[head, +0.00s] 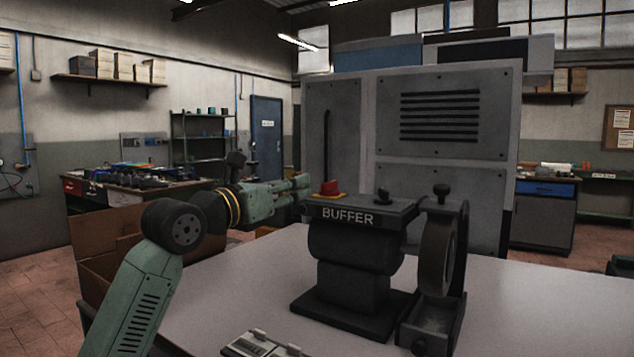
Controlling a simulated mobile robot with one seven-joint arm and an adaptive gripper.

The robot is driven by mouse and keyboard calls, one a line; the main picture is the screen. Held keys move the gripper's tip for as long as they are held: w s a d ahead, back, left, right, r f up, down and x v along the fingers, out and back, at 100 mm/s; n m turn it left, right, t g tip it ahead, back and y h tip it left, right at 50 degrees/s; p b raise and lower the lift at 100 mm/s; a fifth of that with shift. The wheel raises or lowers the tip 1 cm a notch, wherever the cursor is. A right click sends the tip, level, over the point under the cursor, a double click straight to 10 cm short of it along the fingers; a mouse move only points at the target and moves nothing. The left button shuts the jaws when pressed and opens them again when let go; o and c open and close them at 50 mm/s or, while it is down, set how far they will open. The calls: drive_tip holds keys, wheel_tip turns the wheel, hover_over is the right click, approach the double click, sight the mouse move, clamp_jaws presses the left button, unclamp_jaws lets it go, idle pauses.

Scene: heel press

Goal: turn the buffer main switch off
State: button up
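The buffer (348,217) is a dark bench machine with a white BUFFER label, standing on the pale table. A red switch on a yellow base (329,188) sits on the left of its top plate, most likely the main switch. A black knob (383,196) stands further right on the same plate. My gripper (303,187) reaches in from the left at about the height of the switch. Its two fingers look apart with nothing between them, and their tips end just left of the switch. I cannot tell its exact depth to the switch.
A buffing wheel in its guard (440,250) is on the buffer's right side. A small device (262,345) lies at the table's front edge. A large grey cabinet (345,120) stands behind. A cardboard box (105,235) is to the left. The table (240,280) left of the buffer is clear.

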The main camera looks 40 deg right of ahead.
sight(323, 186)
drive_tip(key=shift+y, duration=0.6)
drive_tip(key=p+x, duration=0.1)
drive_tip(key=x, duration=0.3)
drive_tip(key=f+p+x, duration=0.1)
drive_tip(key=p+x, duration=0.1)
drive_tip(key=x, duration=0.2)
drive_tip(key=w+p+x, duration=0.1)
drive_tip(key=x, duration=0.3)
drive_tip(key=shift+w+f, duration=0.1)
drive_tip(key=shift+f, duration=0.05)
drive_tip(key=shift+w+d+f+p, duration=0.15)
drive_tip(key=shift+w+d+p, duration=0.05)
drive_tip(key=shift+d+p, duration=0.25)
drive_tip(key=shift+c, duration=0.5)
clamp_jaws()
